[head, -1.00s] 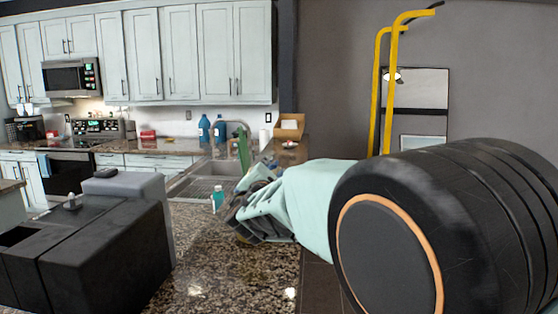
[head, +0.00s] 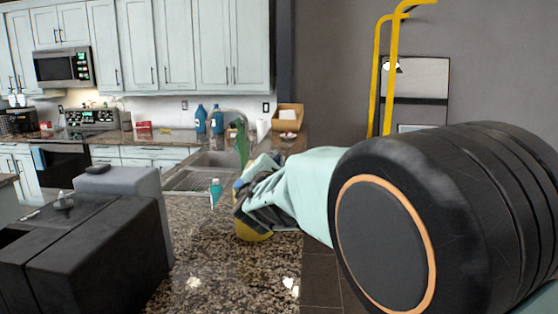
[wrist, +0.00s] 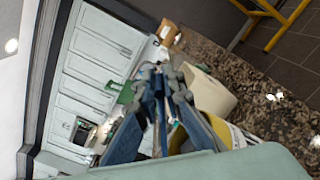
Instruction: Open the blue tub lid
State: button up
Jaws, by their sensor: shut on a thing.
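My gripper (head: 248,200) is over the granite counter at the end of my pale green arm. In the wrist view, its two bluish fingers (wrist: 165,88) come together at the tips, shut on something. A small blue patch (head: 238,184) shows at the jaws in the head view. It seems to be the blue tub lid, mostly hidden by the fingers. The tub's body cannot be made out clearly. A yellow round thing (head: 252,231) sits on the counter just below the gripper. It also shows beside the fingers in the wrist view (wrist: 240,136).
A cream container (wrist: 212,92) stands close by the fingers. A small teal bottle (head: 215,190) is left of the gripper, near the sink (head: 210,165). Blue bottles (head: 217,120) and a cardboard box (head: 288,115) stand farther back.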

grip_shut()
jog(key=shift+a+r+n+p, duration=0.7)
jog(key=shift+a+r+n, duration=0.65)
jog(key=shift+r+n, duration=0.25)
jog(key=shift+w+a+r+n, duration=0.15)
jog(key=shift+a+r, duration=0.1)
jog(key=shift+a, duration=0.15)
jog(key=shift+s+a+r+n, duration=0.15)
jog(key=shift+a+r, duration=0.1)
jog(key=shift+a, duration=0.15)
jog(key=shift+w, duration=0.1)
jog(key=o, duration=0.7)
grip_release()
jog(key=shift+c, duration=0.2)
